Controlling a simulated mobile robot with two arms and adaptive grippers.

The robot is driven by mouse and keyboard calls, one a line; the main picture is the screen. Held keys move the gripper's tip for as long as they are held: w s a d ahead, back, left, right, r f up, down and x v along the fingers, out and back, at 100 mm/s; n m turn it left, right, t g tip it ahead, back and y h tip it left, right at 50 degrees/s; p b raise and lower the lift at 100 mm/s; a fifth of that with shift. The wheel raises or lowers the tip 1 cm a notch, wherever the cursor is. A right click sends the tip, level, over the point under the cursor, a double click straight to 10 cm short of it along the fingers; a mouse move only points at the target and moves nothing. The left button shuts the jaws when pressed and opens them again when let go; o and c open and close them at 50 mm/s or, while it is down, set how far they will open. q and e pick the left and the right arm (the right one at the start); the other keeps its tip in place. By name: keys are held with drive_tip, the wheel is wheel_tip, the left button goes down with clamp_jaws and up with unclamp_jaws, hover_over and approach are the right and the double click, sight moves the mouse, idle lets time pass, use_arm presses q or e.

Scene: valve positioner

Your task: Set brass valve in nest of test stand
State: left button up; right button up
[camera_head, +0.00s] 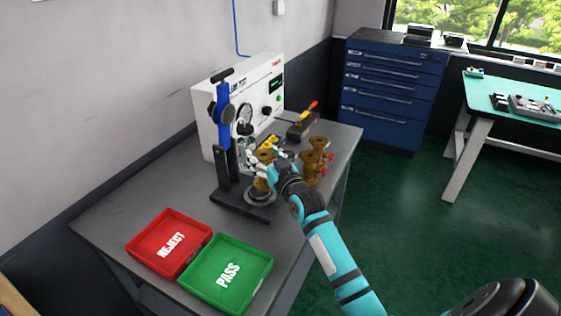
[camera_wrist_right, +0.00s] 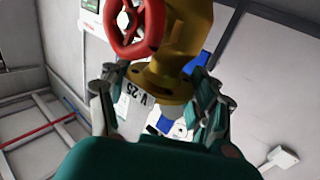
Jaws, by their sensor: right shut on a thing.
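The test stand has a black base (camera_head: 232,204), a blue column (camera_head: 226,125) with a black lever, and a round metal nest (camera_head: 262,198). My right gripper (camera_head: 272,170) is shut on a brass valve (camera_head: 264,156), which is over the nest. I cannot tell whether the valve touches the nest, as the gripper partly covers it. In the right wrist view the valve (camera_wrist_right: 185,40) shows its red handwheel (camera_wrist_right: 140,25) and flange between the fingers (camera_wrist_right: 155,92), with a tag marked V-25 below. My left gripper is not in view.
More brass valves (camera_head: 314,160) with red handles stand just right of my gripper. A white test box (camera_head: 212,125) is behind the stand. A red REJECT tray (camera_head: 141,243) and green PASS tray (camera_head: 262,258) lie at the table's front. The table's left part is clear.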

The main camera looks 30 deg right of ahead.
drive_tip(key=shift+w+a+r, duration=0.1)
drive_tip(key=shift+w+a, duration=0.05)
drive_tip(key=shift+w, duration=0.5)
drive_tip(key=shift+w+a, duration=0.15)
drive_tip(key=shift+w, duration=0.45)
drive_tip(key=shift+f, duration=1.75)
drive_tip(key=o, duration=1.3)
drive_tip(key=shift+s+f, duration=0.1)
drive_tip(key=shift+f, duration=0.2)
drive_tip(key=o, duration=0.4)
drive_tip(key=shift+r, duration=0.1)
drive_tip(key=s, duration=1.2)
drive_tip(key=shift+a, duration=0.4)
drive_tip(key=shift+s, duration=0.1)
